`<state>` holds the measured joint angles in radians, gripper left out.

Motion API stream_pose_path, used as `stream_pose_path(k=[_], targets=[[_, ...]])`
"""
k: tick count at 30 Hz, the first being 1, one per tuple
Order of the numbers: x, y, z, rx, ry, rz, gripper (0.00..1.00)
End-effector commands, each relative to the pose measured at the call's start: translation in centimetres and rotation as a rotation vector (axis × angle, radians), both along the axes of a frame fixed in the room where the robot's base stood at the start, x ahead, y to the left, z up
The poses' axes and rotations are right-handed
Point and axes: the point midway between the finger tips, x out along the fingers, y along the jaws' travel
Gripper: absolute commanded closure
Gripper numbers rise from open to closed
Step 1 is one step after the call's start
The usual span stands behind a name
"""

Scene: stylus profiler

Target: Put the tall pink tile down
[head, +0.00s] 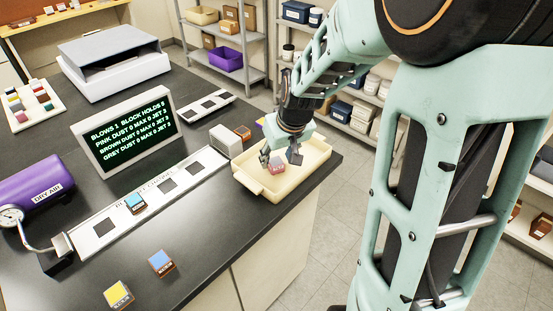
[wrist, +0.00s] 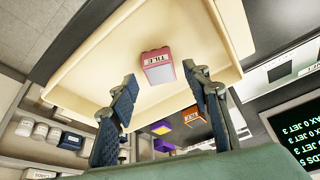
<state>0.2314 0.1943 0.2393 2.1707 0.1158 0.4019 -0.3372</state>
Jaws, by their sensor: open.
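The pink tile (head: 277,166) is in the cream tray (head: 246,183) at the right end of the dark bench. In the wrist view the pink tile (wrist: 157,68) shows dark lettering on its side and appears to rest on the tray floor (wrist: 105,70). My gripper (head: 281,158) is over the tray, close above the tile. In the wrist view its fingers (wrist: 162,88) stand wide apart with the tile just beyond their tips, and neither finger visibly grips it. The gripper is open and empty.
A long white strip (head: 100,222) carries a blue tile (head: 135,203). Another blue-topped tile (head: 161,263) and a yellow tile (head: 118,294) lie in front. A text screen (head: 125,135) stands behind.

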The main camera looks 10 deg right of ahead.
Motion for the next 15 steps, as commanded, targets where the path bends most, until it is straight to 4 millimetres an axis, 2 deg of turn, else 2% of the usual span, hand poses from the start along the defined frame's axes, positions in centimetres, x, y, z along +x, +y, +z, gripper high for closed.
stream_pose_path(k=[3,9,15], targets=[[-0.8,-0.2,2.4,-0.002,-0.006,0.001,0.56],[-2.3,-0.6,5.9,-0.002,-0.005,0.0,0.56],[-3.3,-0.8,8.3,-0.002,-0.002,0.0,0.56]])
